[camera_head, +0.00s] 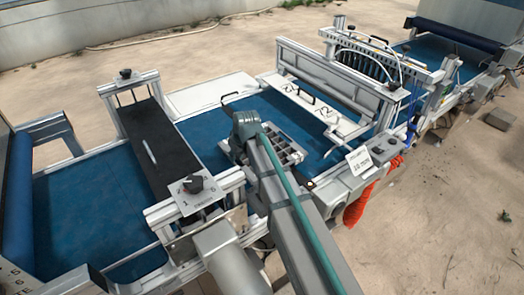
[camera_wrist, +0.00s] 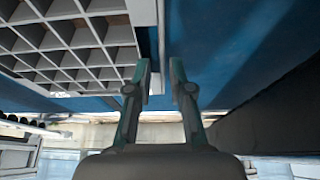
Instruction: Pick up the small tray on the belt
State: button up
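The small tray (camera_head: 287,151) is light grey with a grid of square cells. It lies on the blue belt (camera_head: 240,108) in the middle of the machine, partly hidden behind my arm in the head view. In the wrist view the tray (camera_wrist: 72,48) fills the upper left, and its edge is close to the left finger. My gripper (camera_wrist: 159,68) has its two fingers apart with a narrow gap between them. Blue belt and a bit of pale edge show in and beyond the gap. Whether a finger touches the tray I cannot tell. The fingertips are hidden in the head view.
A dark roller unit with a knob plate (camera_head: 195,188) stands left of the tray. A white framed unit (camera_head: 330,100) crosses the belt on the right. A white sign (camera_head: 359,160) and orange hose (camera_head: 360,203) are at the front side. Belt is clear right of the tray.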

jog(key=shift+p+x, duration=1.15)
jog(key=shift+x, duration=2.25)
jog(key=shift+a+r, duration=0.1)
jog(key=shift+a, duration=0.05)
jog(key=shift+c, duration=0.4)
grip_shut()
